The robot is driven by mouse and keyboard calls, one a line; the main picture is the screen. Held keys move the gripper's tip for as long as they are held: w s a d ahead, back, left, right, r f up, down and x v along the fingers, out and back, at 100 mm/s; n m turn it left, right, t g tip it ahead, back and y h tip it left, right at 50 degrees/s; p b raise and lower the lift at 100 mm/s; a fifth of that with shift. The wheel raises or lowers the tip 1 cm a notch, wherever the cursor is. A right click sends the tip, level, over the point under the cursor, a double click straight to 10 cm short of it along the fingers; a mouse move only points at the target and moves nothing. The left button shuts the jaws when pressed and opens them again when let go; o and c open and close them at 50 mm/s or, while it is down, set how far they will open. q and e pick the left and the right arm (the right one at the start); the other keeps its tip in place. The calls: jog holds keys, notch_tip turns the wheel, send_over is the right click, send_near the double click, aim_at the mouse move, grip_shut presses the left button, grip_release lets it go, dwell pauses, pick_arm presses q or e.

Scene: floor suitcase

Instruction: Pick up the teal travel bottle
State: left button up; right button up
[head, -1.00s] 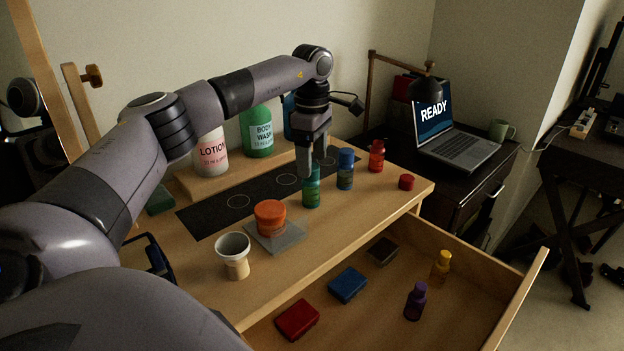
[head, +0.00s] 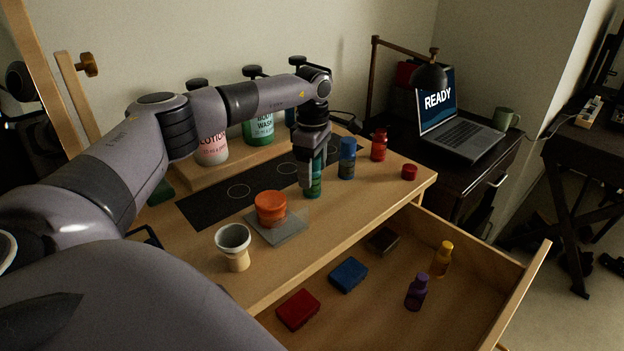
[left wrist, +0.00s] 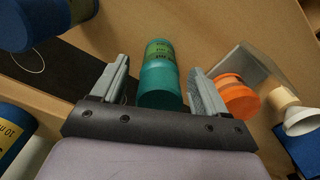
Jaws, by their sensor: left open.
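The teal travel bottle (head: 314,184) stands upright on the wooden dresser top, partly hidden behind my left gripper in the head view. My left gripper (head: 309,180) points down at it from above. In the left wrist view the teal bottle (left wrist: 161,75) lies between the two fingers of the open left gripper (left wrist: 160,75), with a gap on each side. The fingers do not appear to touch it. My right gripper is not in view.
A blue bottle (head: 347,158) stands close to the right of the teal one. An orange jar (head: 271,207) sits on a grey plate nearer the front. A red bottle (head: 379,145), a red cap (head: 409,172) and a white cup (head: 234,240) are also on top. The open drawer (head: 380,290) is below.

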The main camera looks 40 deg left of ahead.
pick_arm(q)
jog(key=shift+c, duration=0.3)
jog(key=c, duration=1.1)
jog(key=shift+r, duration=0.1)
